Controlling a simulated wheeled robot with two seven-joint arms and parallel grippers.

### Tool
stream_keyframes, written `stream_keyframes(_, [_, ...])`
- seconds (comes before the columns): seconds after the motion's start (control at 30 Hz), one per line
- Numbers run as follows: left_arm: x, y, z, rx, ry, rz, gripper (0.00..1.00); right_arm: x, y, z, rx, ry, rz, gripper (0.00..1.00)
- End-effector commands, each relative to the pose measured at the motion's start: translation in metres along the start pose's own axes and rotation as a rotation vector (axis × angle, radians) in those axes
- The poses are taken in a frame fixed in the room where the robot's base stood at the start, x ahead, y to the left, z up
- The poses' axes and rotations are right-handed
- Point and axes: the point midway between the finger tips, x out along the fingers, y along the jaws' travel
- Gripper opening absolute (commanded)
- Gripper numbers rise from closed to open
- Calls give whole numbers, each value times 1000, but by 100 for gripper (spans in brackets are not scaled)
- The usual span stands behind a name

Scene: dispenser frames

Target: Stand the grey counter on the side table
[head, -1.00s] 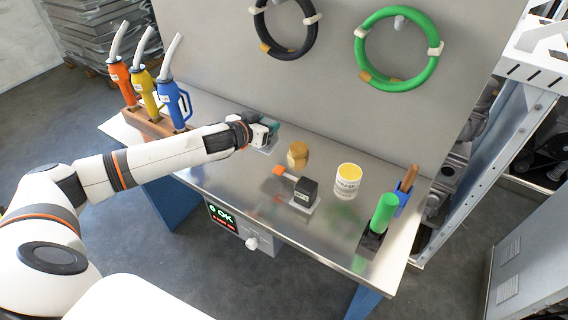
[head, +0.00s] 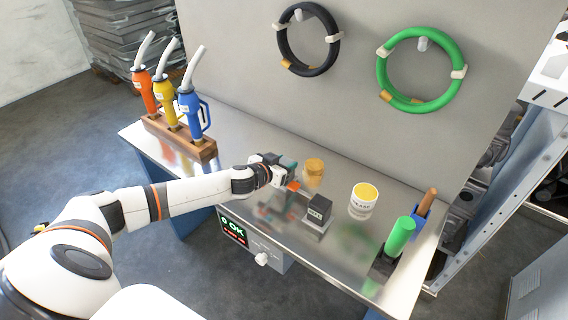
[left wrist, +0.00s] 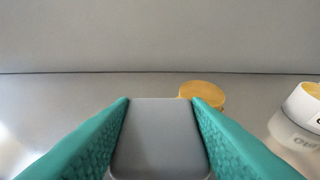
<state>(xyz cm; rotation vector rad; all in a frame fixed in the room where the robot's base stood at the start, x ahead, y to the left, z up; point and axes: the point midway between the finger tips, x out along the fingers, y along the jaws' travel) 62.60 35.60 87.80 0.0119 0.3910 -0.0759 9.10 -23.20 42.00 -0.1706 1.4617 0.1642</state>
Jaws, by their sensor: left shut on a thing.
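A grey block, which I take for the grey counter (left wrist: 160,135), is held between the teal fingers of my left gripper (left wrist: 160,105) in the left wrist view. In the head view my left gripper (head: 286,167) is over the metal bench (head: 265,225), left of a golden round piece (head: 314,168). The held block is mostly hidden there by the gripper. Whether it touches the bench top is unclear. No separate side table can be made out. My right gripper is not in view.
A black box (head: 319,208) sits on a small pale plate, with an orange piece (head: 293,186) beside my gripper. A white tub (head: 363,200) and a green cylinder (head: 399,237) stand to the right. Several nozzles in a wooden rack (head: 185,140) stand left. A back panel rises behind.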

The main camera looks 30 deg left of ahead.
Motion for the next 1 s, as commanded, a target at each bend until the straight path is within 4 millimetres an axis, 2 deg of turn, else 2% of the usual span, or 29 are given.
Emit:
stream_keyframes(0.17, [1, 0, -1, 0, -2, 0, 9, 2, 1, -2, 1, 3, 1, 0])
stream_keyframes(0.2, [1, 0, -2, 1, 0, 0, 45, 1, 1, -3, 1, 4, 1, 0])
stream_keyframes(0.3, [0, 0, -1, 1, 0, 0, 61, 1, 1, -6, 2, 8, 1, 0])
stream_keyframes(0.33, [0, 0, -1, 1, 0, 0, 64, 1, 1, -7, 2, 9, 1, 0])
stream_keyframes(0.73, [-6, 0, -1, 0, 1, -1, 64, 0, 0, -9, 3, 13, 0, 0])
stream_keyframes(0.87, [-23, 0, -2, 1, 2, -1, 64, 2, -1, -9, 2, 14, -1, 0])
stream_keyframes(1.0, [-50, 1, -3, 2, 4, -1, 64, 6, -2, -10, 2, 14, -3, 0])
